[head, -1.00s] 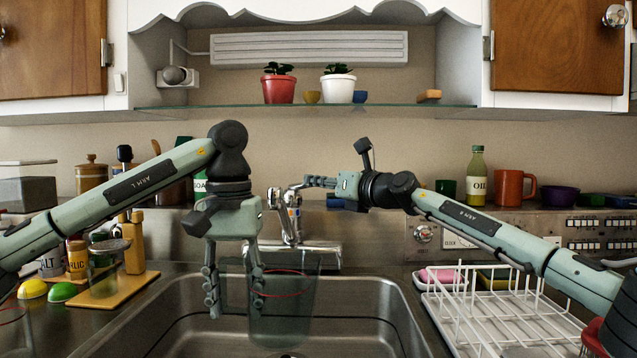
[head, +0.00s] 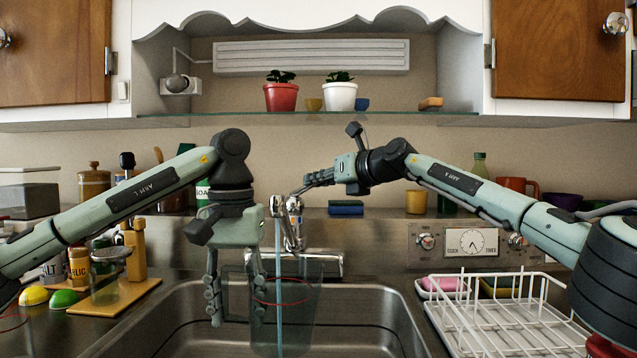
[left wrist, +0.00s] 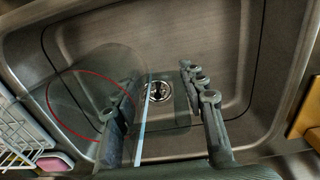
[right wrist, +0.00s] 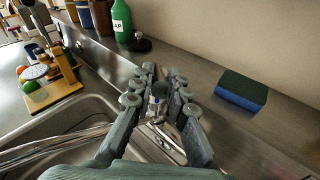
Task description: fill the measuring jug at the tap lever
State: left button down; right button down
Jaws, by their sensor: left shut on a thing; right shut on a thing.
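The measuring jug (head: 300,322) is clear with a red line around it and stands upright over the sink, under the tap. My left gripper (head: 237,305) is shut on its left wall, fingers pointing down; the jug also shows in the left wrist view (left wrist: 85,85). A thin stream of water (head: 278,250) runs from the tap (head: 292,230) down into the jug. The water level is too faint to tell. My right gripper (head: 305,187) is shut on the tap lever (right wrist: 157,104), its fingertips mostly covering it in the head view.
The sink basin (head: 375,310) is empty around the jug, with its drain (left wrist: 158,91) visible. A white dish rack (head: 500,310) stands right of it. A blue and green sponge (right wrist: 241,90) lies on the ledge behind.

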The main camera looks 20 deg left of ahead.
jog(key=c, duration=1.5)
grip_release()
jog(key=shift+d, duration=0.1)
jog(key=shift+s+d+r, duration=0.1)
jog(key=shift+d+r, duration=0.05)
jog(key=shift+d, duration=0.05)
jog(key=v, duration=1.1)
jog(key=shift+s+d, duration=0.15)
jog(key=shift+s, duration=0.1)
